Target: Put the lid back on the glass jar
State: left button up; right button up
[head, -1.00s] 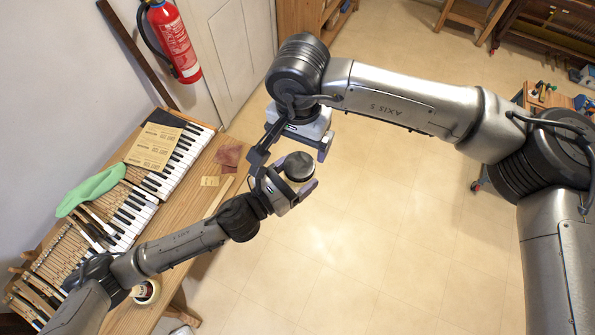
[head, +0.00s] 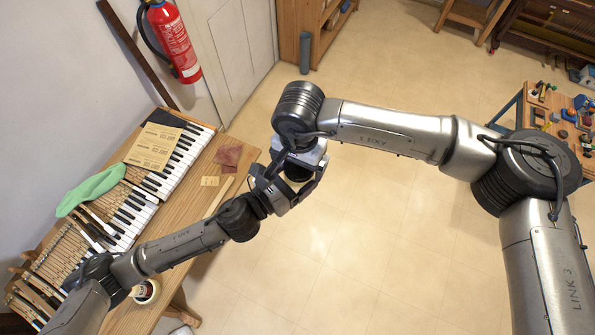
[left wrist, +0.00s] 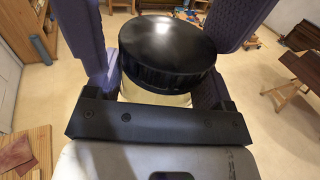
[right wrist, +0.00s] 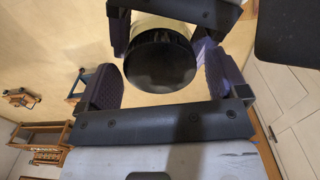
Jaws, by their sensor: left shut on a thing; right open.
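The glass jar (left wrist: 148,90) is pale and clear. My left gripper (head: 285,190) is shut on it and holds it in the air, right of the bench. The round black lid (left wrist: 168,48) sits over the jar's mouth in the left wrist view; I cannot tell whether it is fastened. The right wrist view shows the lid (right wrist: 160,60) with the pale jar (right wrist: 160,25) behind it. My right gripper (right wrist: 163,75) is open, its purple-grey pads on either side of the lid with visible gaps. In the head view the right gripper hides most of jar and lid.
The wooden bench (head: 207,190) at left carries the keyboard (head: 180,160), a green cloth (head: 92,190) and a tan card (head: 153,148). A fire extinguisher (head: 173,42) hangs on the wall. A table of small items (head: 555,115) stands at right. The floor between is clear.

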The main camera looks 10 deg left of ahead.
jog(key=c, duration=0.9)
jog(key=m, duration=0.6)
jog(key=shift+c, duration=0.2)
jog(key=m, duration=0.5)
jog(key=o, duration=1)
jog(key=shift+r, duration=2.25)
